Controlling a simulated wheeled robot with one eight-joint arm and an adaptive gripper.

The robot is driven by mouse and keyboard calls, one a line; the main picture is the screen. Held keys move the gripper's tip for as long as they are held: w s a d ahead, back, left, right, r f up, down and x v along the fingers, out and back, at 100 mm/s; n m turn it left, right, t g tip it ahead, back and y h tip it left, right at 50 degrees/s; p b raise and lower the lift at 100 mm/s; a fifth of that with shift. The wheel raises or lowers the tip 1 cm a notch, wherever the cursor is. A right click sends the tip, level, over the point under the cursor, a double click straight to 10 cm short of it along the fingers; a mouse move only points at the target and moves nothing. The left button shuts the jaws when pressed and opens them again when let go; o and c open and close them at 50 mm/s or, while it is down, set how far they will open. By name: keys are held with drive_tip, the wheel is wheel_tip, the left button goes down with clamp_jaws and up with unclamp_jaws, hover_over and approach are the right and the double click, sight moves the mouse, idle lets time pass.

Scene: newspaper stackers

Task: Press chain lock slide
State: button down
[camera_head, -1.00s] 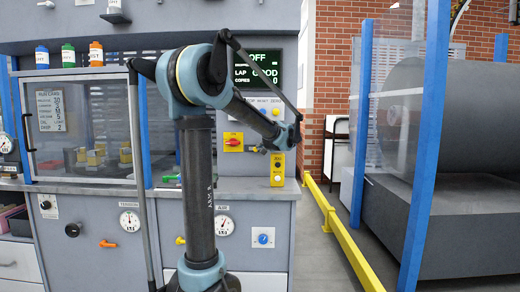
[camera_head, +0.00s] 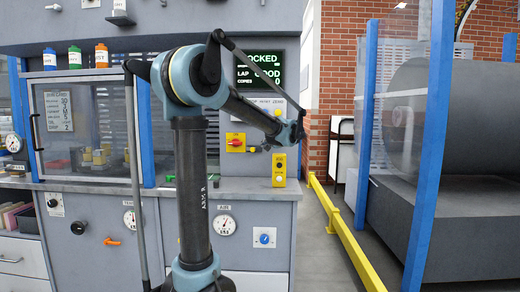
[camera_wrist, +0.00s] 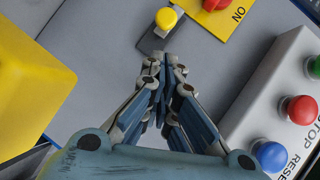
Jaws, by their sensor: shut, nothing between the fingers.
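In the wrist view, a round yellow knob (camera_wrist: 166,18) sits on a dark plate on the grey panel; it looks like the chain lock slide, but no label confirms it. My gripper (camera_wrist: 158,62) is shut and empty, its fingertips just below the knob in the picture, at the plate's lower end. I cannot tell whether they touch it. In the head view my gripper (camera_head: 257,148) is in front of the grey panel, right of the red-and-yellow switch (camera_head: 235,142). The slide cannot be made out there. The display (camera_head: 259,68) shows "OCKED", its left part hidden behind my arm.
A button box (camera_wrist: 285,105) with green, red and blue buttons lies close right of my gripper in the wrist view. A yellow block (camera_wrist: 30,85) is at left. A yellow box (camera_head: 279,170) stands on the counter. The yellow floor rail (camera_head: 345,235) runs at right.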

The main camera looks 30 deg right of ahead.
drive_tip(key=v, duration=0.9)
drive_tip(key=shift+s+r, duration=0.1)
drive_tip(key=shift+s, duration=0.25)
drive_tip(key=shift+a, duration=0.1)
drive_tip(key=w+a+f+n+g+y, duration=0.15)
drive_tip(key=a+f, duration=0.35)
drive_tip(key=a, duration=0.6)
drive_tip(key=a+f+n+g+y, duration=0.25)
drive_tip(key=a+f, duration=0.25)
drive_tip(key=a, duration=0.7)
drive_tip(key=a+f+n+g+y, duration=0.1)
drive_tip(key=a+f+n+g, duration=0.3)
drive_tip(key=a, duration=0.7)
drive_tip(key=s+a+f+n+g, duration=0.2)
drive_tip(key=s+a+f+n, duration=0.2)
drive_tip(key=s+a+f, duration=0.65)
drive_tip(key=s+a+f+n+g+h, duration=0.2)
drive_tip(key=s+a+f+n+h, duration=0.1)
drive_tip(key=s+f, duration=0.6)
wheel_tip(320, 180, down, 2)
drive_tip(key=shift+s+a+f+n, duration=0.15)
drive_tip(key=shift+s+a+n, duration=0.1)
drive_tip(key=shift+a+n, duration=0.25)
